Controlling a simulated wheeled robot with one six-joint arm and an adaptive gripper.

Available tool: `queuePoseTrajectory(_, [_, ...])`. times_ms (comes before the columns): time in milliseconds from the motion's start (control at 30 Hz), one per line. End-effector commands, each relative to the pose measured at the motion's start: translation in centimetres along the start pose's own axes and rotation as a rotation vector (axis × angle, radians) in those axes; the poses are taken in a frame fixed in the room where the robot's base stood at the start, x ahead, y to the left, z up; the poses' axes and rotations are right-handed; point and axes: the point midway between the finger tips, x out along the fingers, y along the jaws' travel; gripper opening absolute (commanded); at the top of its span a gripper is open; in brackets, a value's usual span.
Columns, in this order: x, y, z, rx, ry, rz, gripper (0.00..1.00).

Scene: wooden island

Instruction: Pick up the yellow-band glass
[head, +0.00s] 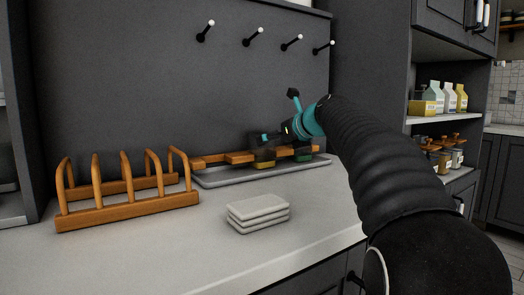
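The yellow-band glass (263,164) stands on a grey tray (215,179) at the back of the counter. It looks dark and see-through, with a yellow band low down. A similar green-band glass (304,155) stands to its right. My gripper (268,138) is small in the picture, just above and close to the yellow-band glass. Its black and teal parts overlap the dark background and the glasses' tops. I cannot tell whether its fingers touch the glass or are open or shut.
A wooden bar (212,159) runs along the tray by the glasses. A wooden rack (130,206) stands to the left, with a stack of grey slabs (258,211) in front. Wall hooks (250,42) are above. The front of the counter is mostly clear.

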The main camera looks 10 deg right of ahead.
Motion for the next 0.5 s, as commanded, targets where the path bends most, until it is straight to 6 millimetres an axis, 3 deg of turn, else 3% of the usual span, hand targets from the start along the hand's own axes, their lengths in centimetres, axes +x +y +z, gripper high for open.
queuePoseTrajectory(100, [1.7, 0.0, 0.1, 0.001, -0.001, 0.0, 1.0])
queuePoseTrajectory(367, [3.3, -0.2, 0.1, 0.001, 0.0, -0.002, 1.0])
queuePoseTrajectory(500, [5.2, -0.2, 0.2, 0.001, 0.0, -0.002, 1.0])
